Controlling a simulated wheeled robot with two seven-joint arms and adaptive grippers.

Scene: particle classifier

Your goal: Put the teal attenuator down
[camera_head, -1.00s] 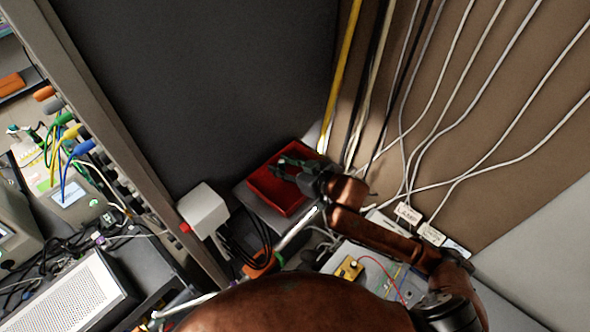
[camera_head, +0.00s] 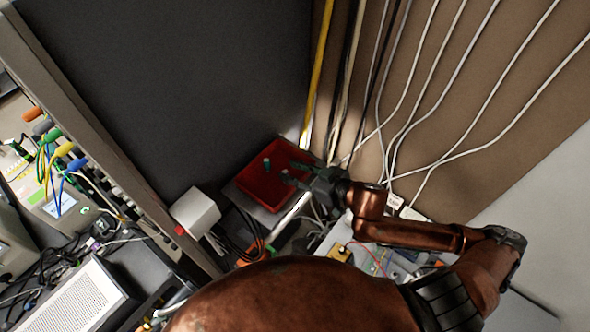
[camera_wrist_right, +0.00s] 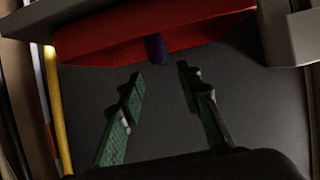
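The teal attenuator (camera_head: 266,163) is a small cylinder standing in the red tray (camera_head: 252,187), toward its back edge. My right gripper (camera_head: 290,170) is at the tray's right side, with its green-padded fingers apart and empty, pointing at the tray. In the right wrist view the open fingers (camera_wrist_right: 160,73) have a clear gap. A dark purple-blue cylinder (camera_wrist_right: 155,48), apparently the attenuator, shows beyond the tips against the red tray (camera_wrist_right: 100,38), apart from both fingers. My left gripper is not in view.
A white box (camera_head: 195,212) with dark cables stands left of the tray. White cables (camera_head: 440,100) and a yellow one (camera_head: 317,80) run along the brown surface behind. A yellow component (camera_head: 340,252) lies in front. The dark panel (camera_head: 180,90) is bare.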

